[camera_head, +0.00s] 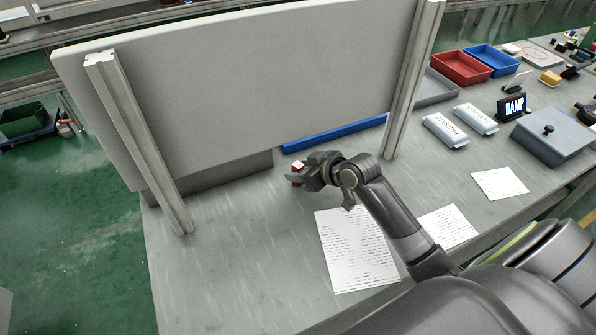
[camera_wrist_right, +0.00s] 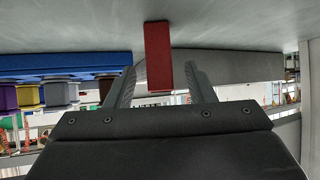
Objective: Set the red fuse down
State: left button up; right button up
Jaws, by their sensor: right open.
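The red fuse (camera_head: 296,168) is on the grey bench (camera_head: 235,255), just in front of the gap under the big grey panel. In the right wrist view, the bench surface is at the top and the fuse (camera_wrist_right: 158,55) appears as a plain red block meeting it. My right gripper (camera_head: 303,174) is around the fuse, low over the bench. In the wrist view its two fingers (camera_wrist_right: 160,85) are apart, one on each side of the fuse, with gaps showing. My left gripper does not show.
The grey panel (camera_head: 240,80) stands on two posts close behind the fuse. A blue bin (camera_head: 335,132) shows beneath it. The bench's front left is bare. Red (camera_head: 460,68) and blue (camera_head: 492,60) trays are farther right.

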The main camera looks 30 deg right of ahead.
jog(key=shift+x, duration=0.9)
jog(key=c, duration=1.1)
jog(key=shift+o, duration=0.2)
jog(key=shift+r, duration=0.1)
